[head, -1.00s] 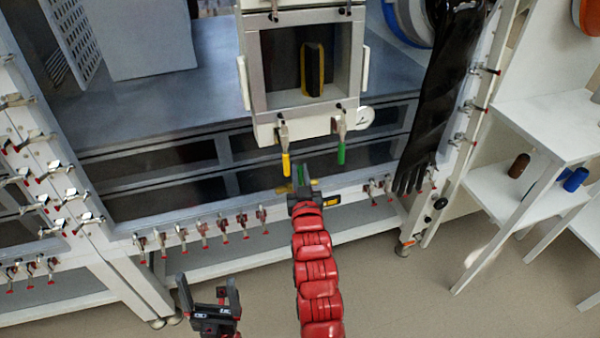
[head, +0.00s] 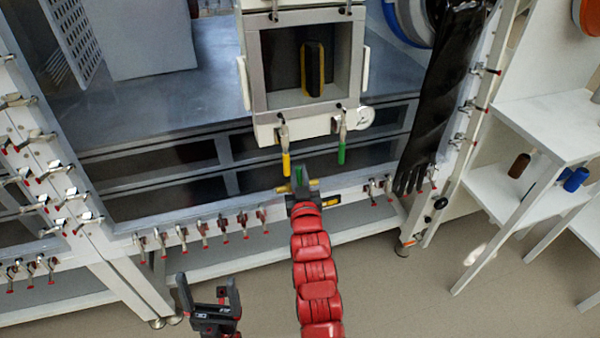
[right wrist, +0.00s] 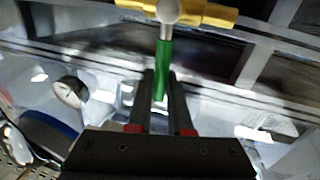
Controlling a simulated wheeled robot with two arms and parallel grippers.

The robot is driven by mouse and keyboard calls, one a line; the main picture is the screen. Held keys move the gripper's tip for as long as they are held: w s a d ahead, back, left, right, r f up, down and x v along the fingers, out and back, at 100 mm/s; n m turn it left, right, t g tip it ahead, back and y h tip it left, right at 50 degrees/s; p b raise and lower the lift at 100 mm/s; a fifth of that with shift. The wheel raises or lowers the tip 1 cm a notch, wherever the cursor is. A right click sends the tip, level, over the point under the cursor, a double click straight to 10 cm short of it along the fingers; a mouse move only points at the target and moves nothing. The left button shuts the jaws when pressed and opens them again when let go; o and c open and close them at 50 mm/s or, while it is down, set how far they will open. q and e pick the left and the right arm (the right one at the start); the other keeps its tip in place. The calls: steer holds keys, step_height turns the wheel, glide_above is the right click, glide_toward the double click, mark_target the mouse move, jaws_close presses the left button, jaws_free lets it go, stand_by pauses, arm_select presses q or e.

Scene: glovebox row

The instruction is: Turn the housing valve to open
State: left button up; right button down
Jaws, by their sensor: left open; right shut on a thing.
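The housing valve is a brass-yellow body with a green lever handle, low on the front of the glovebox. In the right wrist view the brass body (right wrist: 205,13) runs across the top, and the green handle (right wrist: 163,68) points away from it, roughly crosswise. In the head view the green handle (head: 299,175) shows small, with the brass body (head: 314,182) partly hidden by my gripper. My right gripper (right wrist: 160,88) is shut on the green handle, with a finger on each side. My left gripper (head: 207,282) is open and empty, low, away from the valve.
Above the valve, a yellow-handled lever (head: 286,162) and another green-handled lever (head: 341,153) hang under a square chamber (head: 258,70) beside a round gauge (head: 361,117). A black glove (head: 432,110) hangs at right. Several red-tipped clamps line the lower frame. A white shelf (head: 545,125) stands right.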

steer(key=a+n, duration=0.1)
steer(key=n, duration=0.2)
steer(key=s+a+f+n+y, duration=0.1)
steer(key=n, duration=0.1)
steer(key=a+n+y+b, duration=0.1)
steer(key=a+n, duration=0.1)
steer(key=n, duration=0.1)
steer(key=shift+s+a+f+n+t, duration=0.1)
steer(key=shift+s+f+n+t, duration=0.2)
steer(key=shift+f, duration=0.1)
steer(key=n, duration=0.1)
steer(key=a+f+n+y, duration=0.1)
steer(key=n, duration=0.2)
steer(key=shift+s+a+f+y+b, duration=0.2)
steer(key=shift+s+f+y+b, duration=0.1)
steer(key=shift+s+y, duration=0.1)
steer(key=n, duration=0.1)
steer(key=f+n, duration=0.1)
steer(key=n, duration=0.1)
steer(key=shift+s+a+f+n+y, duration=0.15)
steer(key=shift+a+f+n+y, duration=0.15)
steer(key=shift+y, duration=0.1)
steer(key=shift+s+a+f+n+g+y, duration=0.1)
steer(key=shift+f+n+g+y, duration=0.4)
steer(key=shift+n, duration=0.6)
steer(key=shift+s+f+n+g+y, duration=0.1)
steer(key=shift+f+n+g, duration=0.2)
steer(key=shift+f+n, duration=0.6)
steer(key=shift+r+n+b, duration=0.15)
steer(key=shift+n+b, duration=0.15)
